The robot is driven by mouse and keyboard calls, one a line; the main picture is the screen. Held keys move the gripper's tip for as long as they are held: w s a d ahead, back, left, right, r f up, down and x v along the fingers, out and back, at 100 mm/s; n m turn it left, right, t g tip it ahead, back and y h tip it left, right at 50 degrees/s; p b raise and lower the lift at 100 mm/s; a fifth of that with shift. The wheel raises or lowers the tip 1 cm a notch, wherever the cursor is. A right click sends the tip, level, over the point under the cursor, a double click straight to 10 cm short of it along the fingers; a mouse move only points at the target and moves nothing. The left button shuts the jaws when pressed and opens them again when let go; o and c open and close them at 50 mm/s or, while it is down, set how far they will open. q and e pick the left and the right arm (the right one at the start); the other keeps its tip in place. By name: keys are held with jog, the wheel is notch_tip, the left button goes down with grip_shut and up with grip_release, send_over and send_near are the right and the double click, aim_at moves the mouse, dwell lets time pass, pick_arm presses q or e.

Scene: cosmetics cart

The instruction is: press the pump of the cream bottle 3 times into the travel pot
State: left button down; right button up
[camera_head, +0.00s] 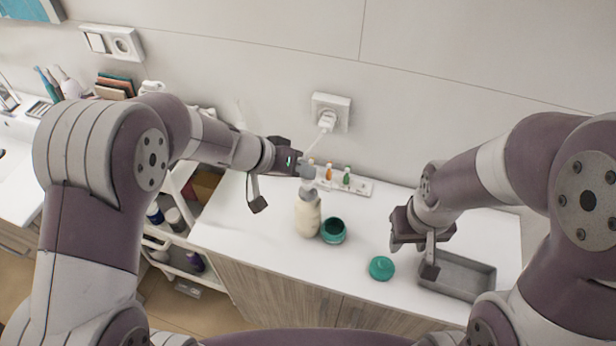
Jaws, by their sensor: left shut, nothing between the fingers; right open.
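The cream bottle (307,216), cream-coloured with a grey top, stands upright on the white counter. The travel pot (333,232), teal and open, stands close to the right of the bottle. Its dark inside shows. A teal lid (381,268) lies on the counter, apart from the pot, to the right and nearer me. My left gripper (307,171) is shut and empty, right at the top of the bottle. It hides much of the pump head, and I cannot tell whether it touches it. My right gripper (419,252) is open and empty, by the left end of a grey tray.
The grey tray (482,279) lies on the counter at the right. Small coloured bottles (346,176) stand in a white strip at the back, below a wall socket (331,110) with a plug and cable. A shelved cart (165,238) with bottles stands left of the counter (255,248).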

aim_at(303, 182)
pick_arm(q)
jog(key=shift+r, duration=0.45)
pick_arm(e)
jog(key=shift+r, duration=0.15)
pick_arm(q)
jog(key=shift+r+p, duration=1.35)
jog(key=shift+r, duration=1.15)
pick_arm(e)
notch_tip(303, 182, up, 2)
jog(key=shift+r, duration=0.25)
grip_shut()
